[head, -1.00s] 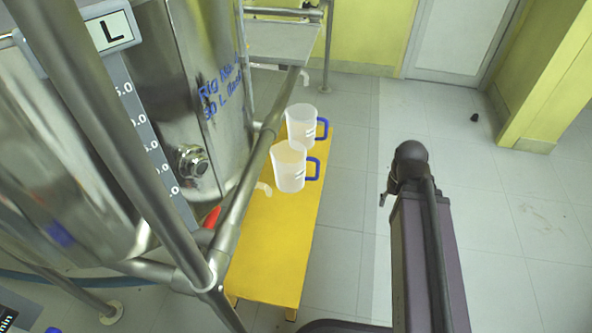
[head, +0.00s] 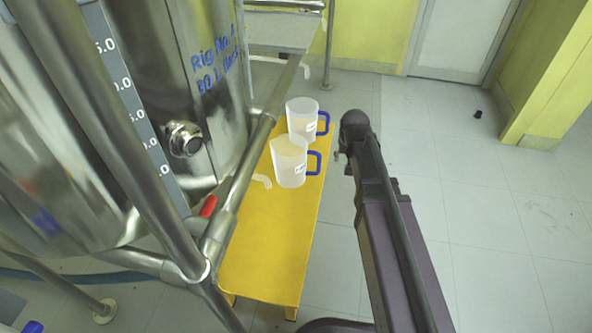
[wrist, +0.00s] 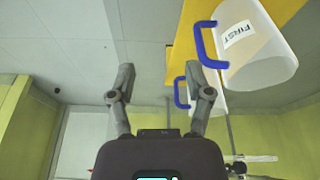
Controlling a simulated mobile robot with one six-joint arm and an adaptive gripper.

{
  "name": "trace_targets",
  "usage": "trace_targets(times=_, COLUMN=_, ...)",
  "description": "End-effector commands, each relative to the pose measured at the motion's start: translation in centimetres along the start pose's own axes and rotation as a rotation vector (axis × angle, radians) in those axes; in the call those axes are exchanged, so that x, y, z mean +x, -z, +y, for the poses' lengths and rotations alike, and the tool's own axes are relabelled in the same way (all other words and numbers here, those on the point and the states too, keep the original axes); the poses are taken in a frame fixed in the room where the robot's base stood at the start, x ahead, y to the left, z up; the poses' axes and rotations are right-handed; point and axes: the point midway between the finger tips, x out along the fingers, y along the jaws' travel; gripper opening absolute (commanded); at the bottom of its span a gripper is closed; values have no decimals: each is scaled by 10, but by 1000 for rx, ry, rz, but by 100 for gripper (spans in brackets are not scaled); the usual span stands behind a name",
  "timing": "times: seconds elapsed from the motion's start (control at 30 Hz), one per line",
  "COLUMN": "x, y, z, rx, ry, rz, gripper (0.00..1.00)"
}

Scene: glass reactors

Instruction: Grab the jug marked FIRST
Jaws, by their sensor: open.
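The jug marked FIRST (wrist: 255,45) is translucent white with a blue handle, at the upper right of the wrist view, which looks upside down. It appears to be the nearer jug (head: 289,163) on the yellow bench in the head view, where its label is too small to read. A second similar jug (head: 301,117) stands just behind it; in the wrist view its blue handle (wrist: 182,93) shows and the rest is partly hidden. My gripper (wrist: 160,75) is open and empty, apart from the jugs, on their handle side. In the head view my arm mostly hides it.
The yellow bench (head: 262,240) carries both jugs. Metal frame pipes (head: 232,190) and a steel vessel (head: 190,80) crowd its left side. The tiled floor (head: 470,230) to the right is mostly clear, with a small dark object (head: 477,114) far off.

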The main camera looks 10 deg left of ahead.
Motion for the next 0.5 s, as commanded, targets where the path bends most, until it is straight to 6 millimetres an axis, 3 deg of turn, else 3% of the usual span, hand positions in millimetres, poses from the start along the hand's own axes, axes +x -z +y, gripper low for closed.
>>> trace_targets(times=0.03, x=12, y=15, z=-16, rx=-12, ry=6, rz=21, gripper=65)
trace_targets(times=0.2, x=24, y=43, z=-54, rx=-34, ry=21, rz=83, gripper=65)
trace_targets(times=0.5, x=29, y=56, z=-75, rx=-46, ry=31, rz=119, gripper=65)
